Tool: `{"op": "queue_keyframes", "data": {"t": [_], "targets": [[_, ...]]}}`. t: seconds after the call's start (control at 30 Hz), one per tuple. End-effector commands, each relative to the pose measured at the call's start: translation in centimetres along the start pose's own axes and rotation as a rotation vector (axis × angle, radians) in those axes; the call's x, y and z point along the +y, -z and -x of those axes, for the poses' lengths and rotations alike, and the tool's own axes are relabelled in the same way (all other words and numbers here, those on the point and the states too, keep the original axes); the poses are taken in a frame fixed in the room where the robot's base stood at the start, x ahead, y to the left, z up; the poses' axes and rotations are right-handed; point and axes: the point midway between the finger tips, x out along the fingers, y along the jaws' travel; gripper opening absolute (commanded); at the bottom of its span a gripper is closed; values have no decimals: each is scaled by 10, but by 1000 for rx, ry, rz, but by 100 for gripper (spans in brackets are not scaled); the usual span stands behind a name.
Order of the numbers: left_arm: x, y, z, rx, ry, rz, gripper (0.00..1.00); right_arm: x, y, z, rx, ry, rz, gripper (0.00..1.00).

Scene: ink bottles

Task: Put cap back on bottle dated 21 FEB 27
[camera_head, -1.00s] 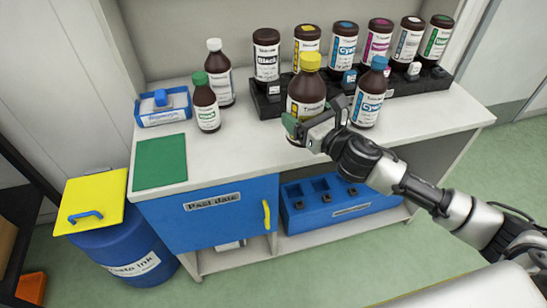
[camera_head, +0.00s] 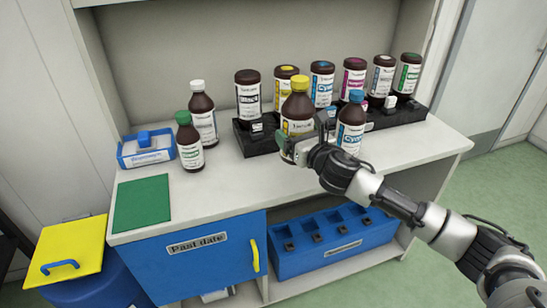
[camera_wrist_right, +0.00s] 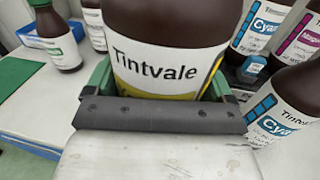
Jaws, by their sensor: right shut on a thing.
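My right gripper (camera_head: 305,148) is shut on a brown bottle with a yellow cap (camera_head: 298,108), at the front of the counter. In the right wrist view its green fingers stand on both sides of this "Tintvale" bottle (camera_wrist_right: 160,50), which has a yellow band. I cannot tell whether its base touches the counter. A blue-capped bottle (camera_head: 350,122) stands to its right. A green-capped bottle (camera_head: 189,142) and a white-capped bottle (camera_head: 203,116) stand to the left. No date is legible, and I see no loose cap clearly. My left gripper is not in view.
A black rack (camera_head: 256,141) holds a back row of bottles with flat tops. A blue tray (camera_head: 146,150) and a green mat (camera_head: 142,204) lie at left. Below are a "Past date" cabinet (camera_head: 212,268), a blue slotted box (camera_head: 325,252) and a yellow-lidded bin (camera_head: 70,248).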

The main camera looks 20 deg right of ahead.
Motion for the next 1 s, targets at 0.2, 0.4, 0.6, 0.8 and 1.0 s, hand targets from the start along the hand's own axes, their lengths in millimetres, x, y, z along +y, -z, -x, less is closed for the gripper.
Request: {"op": "queue_keyframes", "data": {"t": [0.2, 0.4, 0.6, 0.8, 1.0], "targets": [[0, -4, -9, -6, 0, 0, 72, 26, 27, -40, -4, -1, -3, 18], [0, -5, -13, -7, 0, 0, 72, 35, 38, -56, -4, 0, 0, 18], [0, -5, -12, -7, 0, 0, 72, 36, 38, -57, -5, 1, 2, 18], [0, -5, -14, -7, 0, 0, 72, 36, 42, -57, -3, 1, 0, 18], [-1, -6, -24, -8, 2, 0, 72, 36, 72, -57, 0, 1, -3, 18]]}}
